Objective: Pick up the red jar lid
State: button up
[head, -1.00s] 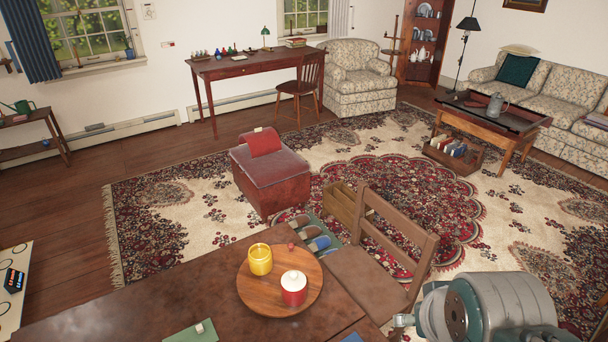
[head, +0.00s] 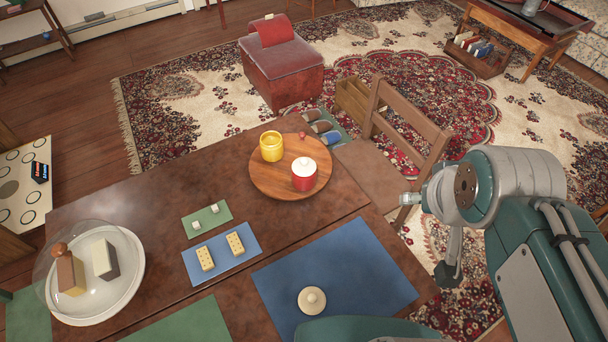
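A red jar (head: 304,180) stands upright on a round wooden tray (head: 262,187) on the dark table. A white lid (head: 304,166) with a small knob sits on top of the red jar. A separate cream round lid with a knob (head: 312,300) lies on the blue mat (head: 350,265) nearer me. My arm (head: 515,195) is at the right, beside the table and away from both lids. A dark grey piece hangs below its front part, but I cannot make out gripper fingers or anything held.
A yellow cup (head: 271,147) and a small red piece (head: 302,135) share the tray. Left are domino-like blocks on a small blue mat (head: 222,275), a green mat (head: 206,216) and a clear dome over a white plate (head: 128,300). A wooden chair (head: 408,120) stands against the far right table edge.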

aim_at(303, 166)
jog(key=i+l+u, duration=0.1)
jog(key=l+u, duration=0.15)
jog(key=u, duration=0.15)
jog(key=l+u, duration=0.5)
jog(key=u, duration=0.25)
jog(key=l+u, duration=0.85)
jog(key=l, duration=0.15)
jog(key=i+l+z, duration=0.2)
jog(key=i+l, duration=0.2)
jog(key=l, duration=0.05)
